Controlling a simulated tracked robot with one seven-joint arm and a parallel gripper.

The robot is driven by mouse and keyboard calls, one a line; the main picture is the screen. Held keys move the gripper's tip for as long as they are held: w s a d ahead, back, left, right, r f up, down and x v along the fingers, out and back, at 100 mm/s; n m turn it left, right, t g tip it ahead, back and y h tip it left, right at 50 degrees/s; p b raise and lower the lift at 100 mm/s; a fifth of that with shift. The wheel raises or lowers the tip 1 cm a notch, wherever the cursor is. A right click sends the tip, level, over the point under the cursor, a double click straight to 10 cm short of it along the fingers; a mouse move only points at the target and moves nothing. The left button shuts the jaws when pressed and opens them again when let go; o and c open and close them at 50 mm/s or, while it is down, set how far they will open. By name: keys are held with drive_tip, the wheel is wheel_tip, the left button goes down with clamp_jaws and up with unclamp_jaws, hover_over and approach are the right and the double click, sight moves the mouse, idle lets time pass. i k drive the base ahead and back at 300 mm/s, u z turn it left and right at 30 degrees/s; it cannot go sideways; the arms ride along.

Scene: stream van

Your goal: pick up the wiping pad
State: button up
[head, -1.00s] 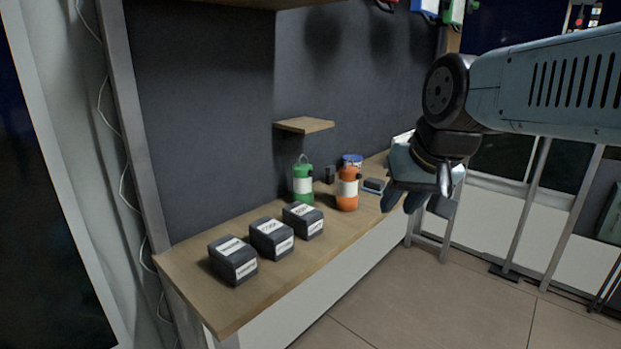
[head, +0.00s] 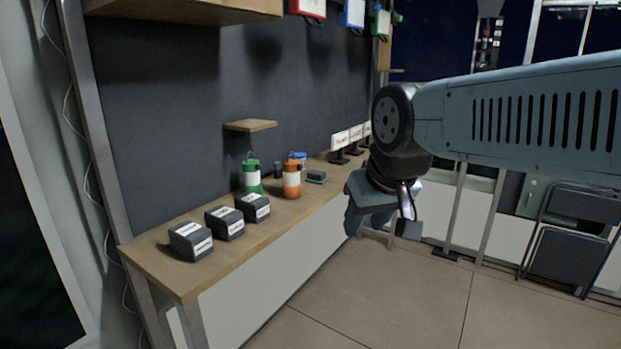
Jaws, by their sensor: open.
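A small dark grey block with a blue underside (head: 316,177), which looks like the wiping pad, lies on the wooden counter just right of the orange bottle. It is small in the head view and its details are hard to make out. My gripper (head: 381,226) hangs in front of the counter, to the right of the pad and lower in the picture. Its jaws are open, with nothing visible between them. The pad is apart from the gripper and not covered by it.
The wooden counter (head: 165,269) also bears several dark labelled boxes (head: 190,241), a green bottle (head: 252,177), an orange bottle (head: 291,180) and a blue-lidded tub (head: 298,157). Small signs (head: 340,142) stand behind. A wooden shelf (head: 250,125) juts above. Folded chairs (head: 570,235) stand right; the floor is open.

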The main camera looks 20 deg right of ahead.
sight(313, 177)
drive_tip(key=z, duration=0.45)
drive_tip(key=i, duration=1.15)
drive_tip(key=z, duration=0.5)
drive_tip(key=i, duration=0.65)
